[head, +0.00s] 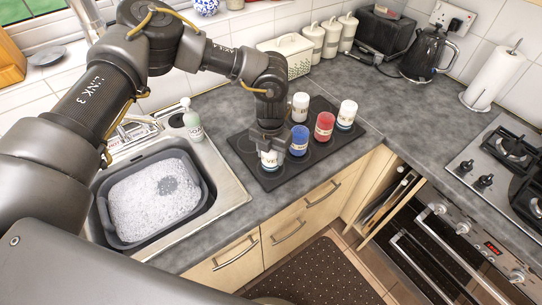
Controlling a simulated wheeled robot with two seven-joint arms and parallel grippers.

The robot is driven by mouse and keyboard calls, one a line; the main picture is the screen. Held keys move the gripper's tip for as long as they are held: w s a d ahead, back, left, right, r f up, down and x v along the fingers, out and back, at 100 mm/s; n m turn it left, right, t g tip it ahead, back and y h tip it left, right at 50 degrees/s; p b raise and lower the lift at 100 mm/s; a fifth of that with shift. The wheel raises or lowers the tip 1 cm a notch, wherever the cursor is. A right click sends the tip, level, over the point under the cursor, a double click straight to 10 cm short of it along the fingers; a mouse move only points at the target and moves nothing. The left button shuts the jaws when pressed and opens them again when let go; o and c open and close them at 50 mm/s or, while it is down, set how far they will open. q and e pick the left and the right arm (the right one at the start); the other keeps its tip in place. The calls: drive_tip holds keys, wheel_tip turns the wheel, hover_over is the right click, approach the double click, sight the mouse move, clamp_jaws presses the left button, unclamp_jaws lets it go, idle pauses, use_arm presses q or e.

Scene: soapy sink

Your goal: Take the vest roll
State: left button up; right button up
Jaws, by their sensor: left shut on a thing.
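My left gripper (269,147) points down over the front left of a dark tray (259,174) on the counter. It is shut on a white roll (269,160) with a label, whose upper part the fingers hide. A blue roll (300,141) stands just right of it, then a red roll (324,126). A white roll with a dark band (347,114) stands at the tray's right, and a cream roll (300,107) at its back. The labels are too small to read, so I cannot tell which is the vest roll. My right gripper is not in view.
A sink basin (208,197) with a grey tub (119,240) of suds lies left of the tray. White canisters (331,38), a black kettle (424,56) and a hob (505,160) are further right. Counter right of the tray is clear.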

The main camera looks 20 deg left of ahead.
use_arm(q)
drive_tip(key=s+d+r+b, duration=0.7)
drive_tip(key=s+d+r, duration=0.2)
drive_tip(key=d+r, duration=0.2)
drive_tip(key=shift+r, duration=0.5)
drive_tip(key=shift+a, duration=0.1)
